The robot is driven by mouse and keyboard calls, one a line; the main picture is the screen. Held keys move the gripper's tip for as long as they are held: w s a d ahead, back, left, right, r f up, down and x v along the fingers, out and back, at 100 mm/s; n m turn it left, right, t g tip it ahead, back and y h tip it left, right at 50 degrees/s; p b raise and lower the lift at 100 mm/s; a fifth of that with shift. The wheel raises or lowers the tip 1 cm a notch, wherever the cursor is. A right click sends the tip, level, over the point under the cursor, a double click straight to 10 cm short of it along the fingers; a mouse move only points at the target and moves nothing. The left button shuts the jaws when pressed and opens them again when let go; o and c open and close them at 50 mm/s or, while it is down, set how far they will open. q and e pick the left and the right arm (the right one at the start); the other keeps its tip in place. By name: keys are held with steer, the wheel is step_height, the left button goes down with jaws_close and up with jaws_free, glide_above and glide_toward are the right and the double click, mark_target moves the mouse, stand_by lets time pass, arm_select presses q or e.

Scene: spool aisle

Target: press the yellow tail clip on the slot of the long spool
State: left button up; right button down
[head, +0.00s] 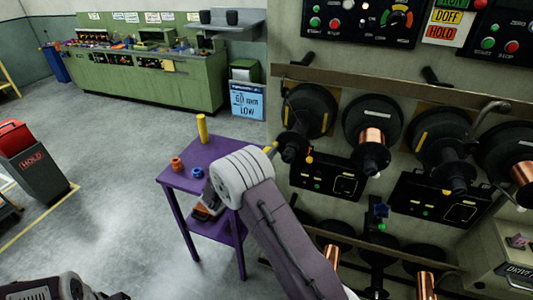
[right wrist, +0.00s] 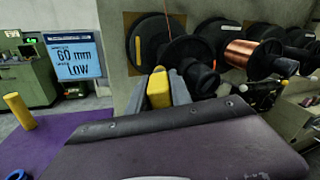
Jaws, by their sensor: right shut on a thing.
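My right gripper (head: 270,149) is beside the leftmost black spool (head: 305,112) on the machine. In the right wrist view its two grey fingers (right wrist: 160,92) are shut on the yellow tail clip (right wrist: 159,87). The clip also shows as a small yellow bit in the head view (head: 271,146). That spool's flanges and hub (right wrist: 190,50) are just behind the clip in the wrist view, with a gap that I cannot judge. I cannot tell for sure which spool is the long one, and no slot shows clearly. My left gripper is not in view.
A purple table (head: 185,178) stands left of my right arm, bearing a yellow cylinder (head: 202,127), an orange piece (head: 177,163) and a blue piece (head: 197,173). More spools, some with copper wire (head: 371,137), line the machine. Open floor lies left.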

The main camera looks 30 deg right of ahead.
steer(key=v, duration=0.6)
stand_by(0.3)
steer(key=shift+s+f, duration=0.1)
stand_by(0.3)
